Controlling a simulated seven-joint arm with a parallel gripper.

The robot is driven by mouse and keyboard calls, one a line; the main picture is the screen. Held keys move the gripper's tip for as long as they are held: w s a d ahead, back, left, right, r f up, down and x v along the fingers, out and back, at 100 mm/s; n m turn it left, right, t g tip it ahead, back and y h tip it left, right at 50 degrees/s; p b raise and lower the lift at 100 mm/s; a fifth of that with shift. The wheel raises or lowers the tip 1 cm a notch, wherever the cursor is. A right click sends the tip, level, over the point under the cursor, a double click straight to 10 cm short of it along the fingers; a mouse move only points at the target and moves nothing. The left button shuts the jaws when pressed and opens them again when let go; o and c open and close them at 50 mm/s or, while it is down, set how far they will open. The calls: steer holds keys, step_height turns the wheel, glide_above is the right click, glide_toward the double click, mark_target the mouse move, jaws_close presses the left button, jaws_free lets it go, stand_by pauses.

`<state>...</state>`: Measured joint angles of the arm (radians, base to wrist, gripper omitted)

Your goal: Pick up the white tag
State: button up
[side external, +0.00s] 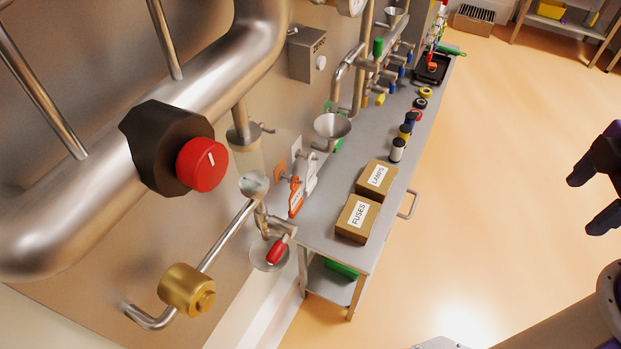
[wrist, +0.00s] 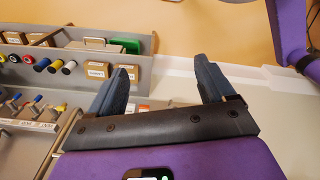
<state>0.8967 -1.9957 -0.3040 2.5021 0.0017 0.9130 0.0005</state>
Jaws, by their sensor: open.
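A white tag (side external: 311,172) hangs on the metal panel just left of the bench, beside an orange tag (side external: 296,196). My gripper (side external: 588,202) is at the right edge of the side view, open and empty, far from the white tag across the open floor. In the wrist view my gripper (wrist: 161,72) has its two dark fingers spread apart with nothing between them. Small pale and orange patches show by the left finger there; I cannot tell which is the white tag.
A grey bench (side external: 330,236) carries a FUSES box (side external: 358,218), a LAMPS box (side external: 376,178) and several small spools. A funnel (side external: 332,127) is close to the tags. A pipe with a red knob (side external: 202,165) crosses the left foreground. The floor between bench and gripper is clear.

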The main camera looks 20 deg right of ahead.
steer(key=w+a+f+t+y, duration=0.1)
steer(key=w+a+f, duration=0.35)
steer(key=w, duration=0.25)
steer(key=w+a+f+m+t+y, duration=0.1)
steer(key=w+a+f, duration=0.2)
steer(key=w+a, duration=0.35)
steer(key=w+a+f+t+y, duration=0.1)
steer(key=w+a+f+t, duration=0.15)
steer(key=w, duration=0.55)
steer(key=m+t+y, duration=0.3)
steer(key=t+y, duration=0.1)
steer(key=y, duration=0.1)
glide_toward(311, 176)
steer(key=shift+f+x, duration=0.2)
steer(key=shift+x, duration=3.75)
steer(key=c, duration=0.8)
